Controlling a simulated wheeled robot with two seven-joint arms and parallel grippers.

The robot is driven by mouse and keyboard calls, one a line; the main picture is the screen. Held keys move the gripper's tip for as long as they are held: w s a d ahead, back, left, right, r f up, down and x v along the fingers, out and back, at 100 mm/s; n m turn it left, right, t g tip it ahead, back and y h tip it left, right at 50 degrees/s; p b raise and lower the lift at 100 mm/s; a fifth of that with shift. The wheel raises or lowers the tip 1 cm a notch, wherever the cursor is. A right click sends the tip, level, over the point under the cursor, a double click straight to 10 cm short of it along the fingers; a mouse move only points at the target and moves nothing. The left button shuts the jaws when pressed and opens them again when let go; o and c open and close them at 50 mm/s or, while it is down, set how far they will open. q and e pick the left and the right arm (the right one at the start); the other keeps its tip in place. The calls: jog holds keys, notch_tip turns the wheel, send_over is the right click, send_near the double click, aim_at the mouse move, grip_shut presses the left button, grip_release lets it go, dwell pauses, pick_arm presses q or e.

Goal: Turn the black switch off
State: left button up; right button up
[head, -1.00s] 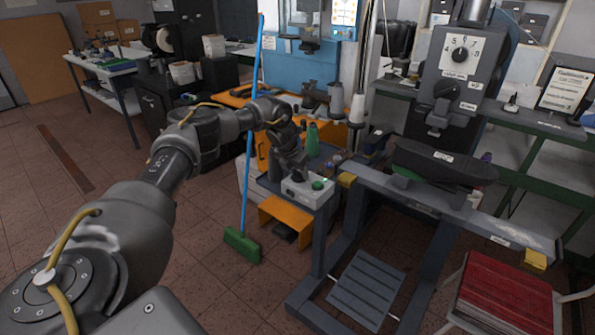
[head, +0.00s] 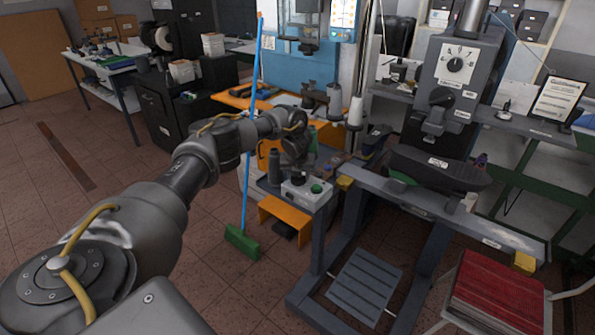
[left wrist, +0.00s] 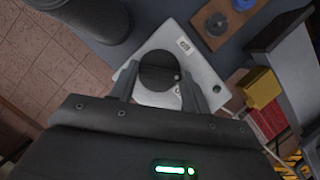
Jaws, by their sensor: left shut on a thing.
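The black switch (left wrist: 160,72) is a round knob with a small pale dot near its right edge. It sits on a white control box (left wrist: 207,62) and lies between the two fingers of my left gripper (left wrist: 163,88) in the left wrist view. The fingers are shut on the knob from both sides. In the head view the control box (head: 320,200) stands on the bench corner with a green button (head: 316,188). The switch (head: 297,180) shows just under my left gripper (head: 296,172). My right gripper is not in view.
A dark bottle (head: 274,167) stands left of the box. The grey machine (head: 458,70) stands behind. A green broom (head: 242,243) leans in front of the bench at left.

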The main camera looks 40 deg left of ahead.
pick_arm(q)
jog(key=shift+w+d+n+y, duration=0.1)
jog(key=shift+n+y, duration=0.2)
jog(key=shift+n, duration=0.6)
jog(key=shift+w+n+g+y, duration=0.1)
jog(key=shift+n+g+y, duration=0.25)
jog(key=shift+n, duration=0.65)
jog(key=shift+f+n+g+b, duration=0.25)
jog(key=shift+n+b, duration=0.15)
jog(key=shift+b, duration=0.15)
jog(key=n+b, duration=0.1)
jog(key=b, duration=0.1)
jog(key=n+g+b, duration=0.1)
jog(key=n+b, duration=0.1)
jog(key=shift+w+d+n, duration=0.1)
jog(key=shift+d+n, duration=0.1)
jog(key=shift+n, duration=0.1)
jog(key=shift+n+g+y+b, duration=0.25)
jog(key=shift+n+g+b, duration=0.05)
jog(key=shift+b, duration=0.1)
jog(key=shift+r+n, duration=0.2)
jog(key=shift+n, duration=0.3)
jog(key=shift+a+n+g, duration=0.1)
jog(key=shift+n+g, duration=0.3)
jog(key=shift+n, duration=0.1)
jog(key=shift+w+r, duration=0.15)
jog(key=o, duration=1)
